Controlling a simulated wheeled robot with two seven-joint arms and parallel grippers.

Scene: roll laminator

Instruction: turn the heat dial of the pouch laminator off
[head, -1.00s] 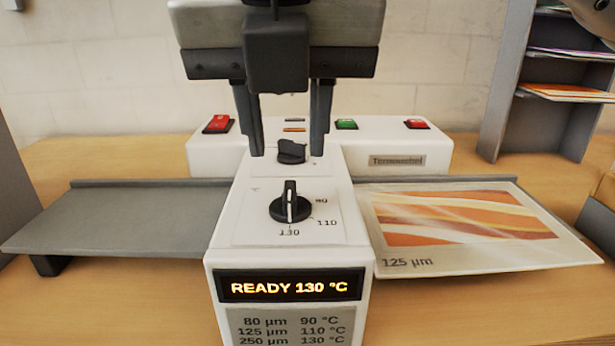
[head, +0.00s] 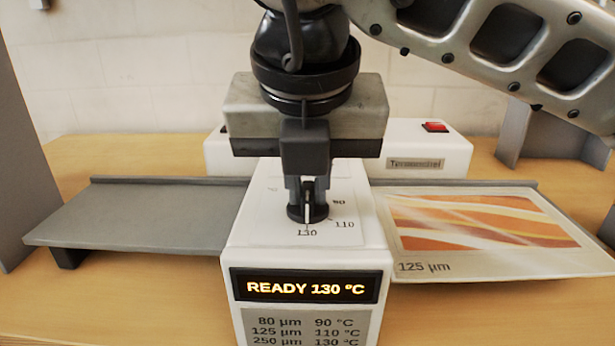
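The white pouch laminator (head: 240,250) stands on the table, and its display (head: 305,287) reads READY 130 °C. The black heat dial (head: 308,213) is on its sloped top panel, with its white pointer line towards the 130 mark. My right gripper (head: 308,196) points down over the dial. Its fingers are close together, one on each side of the dial's raised grip, and look shut on it. The gripper hides the dial's far side and any label there. My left gripper is not in view.
A grey tray (head: 140,215) extends to the left of the laminator. A 125 µm pouch with an orange picture (head: 480,225) lies on the right side. A red switch (head: 435,127) shows at the back right. My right arm covers the upper right.

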